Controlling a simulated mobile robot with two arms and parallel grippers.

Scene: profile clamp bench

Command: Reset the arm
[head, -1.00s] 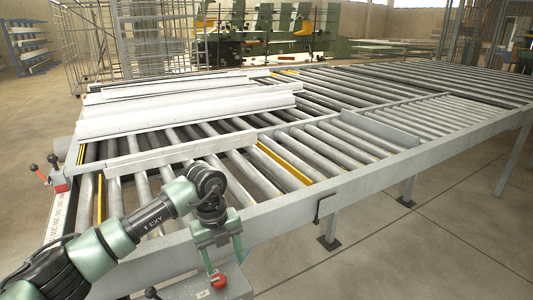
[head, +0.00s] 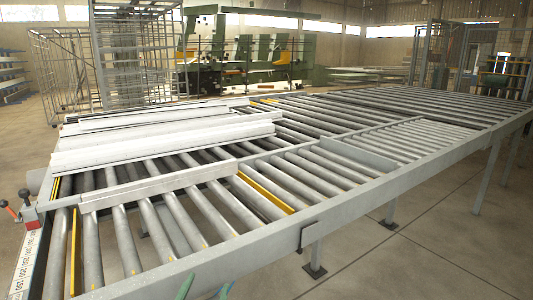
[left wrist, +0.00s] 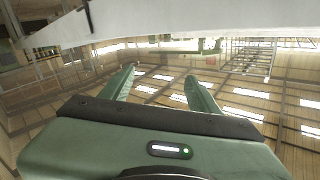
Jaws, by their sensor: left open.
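My left gripper (head: 205,288) shows only as two green fingertips at the bottom edge of the head view, just in front of the roller table's near rail (head: 262,243). The rest of the arm is out of that view. In the left wrist view the two green fingers (left wrist: 160,88) stand apart with nothing between them. My right gripper is not in view. A clamp with a red part and black and red lever knobs (head: 29,211) sits at the table's left corner.
White profiles (head: 165,143) lie stacked on the rollers. A lone grey profile (head: 160,185) lies nearer. A pale beam (left wrist: 200,19) crosses the top of the wrist view. Concrete floor (head: 410,262) is open at right. Green machines (head: 245,55) stand behind.

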